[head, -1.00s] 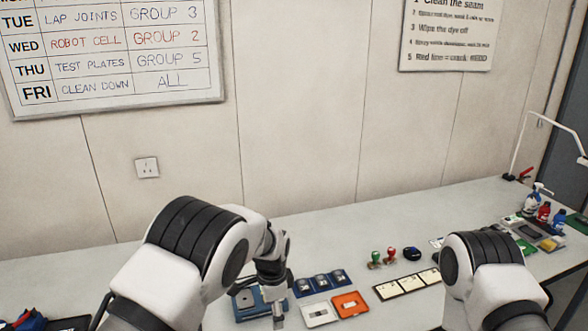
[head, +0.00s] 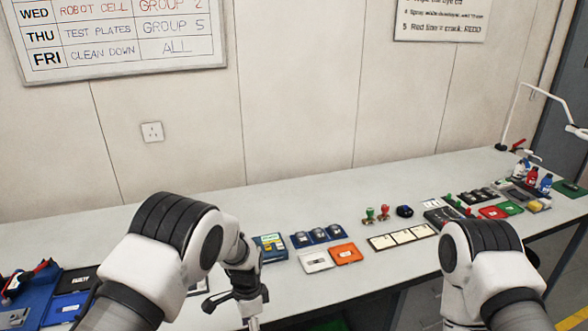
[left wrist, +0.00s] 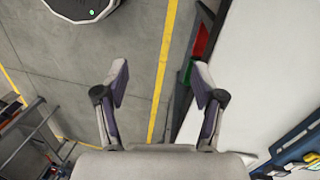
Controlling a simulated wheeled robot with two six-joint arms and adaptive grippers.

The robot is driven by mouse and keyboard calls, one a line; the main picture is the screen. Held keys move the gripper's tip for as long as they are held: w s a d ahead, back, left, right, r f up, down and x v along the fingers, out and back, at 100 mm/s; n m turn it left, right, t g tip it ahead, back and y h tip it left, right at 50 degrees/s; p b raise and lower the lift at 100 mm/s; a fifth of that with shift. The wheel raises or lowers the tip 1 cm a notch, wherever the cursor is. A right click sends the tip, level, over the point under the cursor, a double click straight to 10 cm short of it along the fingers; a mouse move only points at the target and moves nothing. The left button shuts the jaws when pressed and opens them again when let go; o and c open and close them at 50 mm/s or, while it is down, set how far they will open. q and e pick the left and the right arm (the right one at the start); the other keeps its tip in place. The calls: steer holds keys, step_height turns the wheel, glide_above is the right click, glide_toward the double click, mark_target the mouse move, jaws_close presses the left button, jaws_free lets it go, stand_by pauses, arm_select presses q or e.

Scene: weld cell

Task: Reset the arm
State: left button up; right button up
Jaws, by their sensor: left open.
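My left arm (head: 165,250) comes in from the lower left, bent at a black-ringed joint. Its gripper (head: 235,300) hangs downward near the front edge of the bench. In the left wrist view, the left gripper (left wrist: 163,80) is open, its two fingers wide apart, with nothing between them. Floor and the bench's edge show beyond it. My right arm (head: 490,265) is bent at the lower right. Its gripper does not show in the frames.
The long bench (head: 290,205) carries an orange tray (head: 345,254), a blue three-part holder (head: 318,236), a white three-part strip (head: 402,237), stamps (head: 377,214) and bottles (head: 531,177). A blue tray (head: 70,307) is at the lower left. The back of the bench is clear.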

arm_select(q)
steer(key=s+a+f+n+g+b, duration=0.1)
steer(key=s+a+f+n+b, duration=0.1)
steer(key=s+a+f, duration=0.35)
steer(key=s+a+f+n+b, duration=0.1)
steer(key=s+a+f+b, duration=0.15)
steer(key=s+f, duration=0.5)
steer(key=s+a+f+n+g+b, duration=0.15)
steer(key=s+a+f, duration=0.3)
steer(key=s, duration=0.45)
steer(key=s+a+n+t+b, duration=0.2)
steer(key=s+n+t, duration=0.2)
steer(key=s+n, duration=0.5)
steer(key=shift+s+r, duration=0.45)
steer(key=shift+s, duration=0.6)
arm_select(e)
step_height(320, 180, down, 9)
steer(key=shift+s+r, duration=0.15)
steer(key=shift+s, duration=0.25)
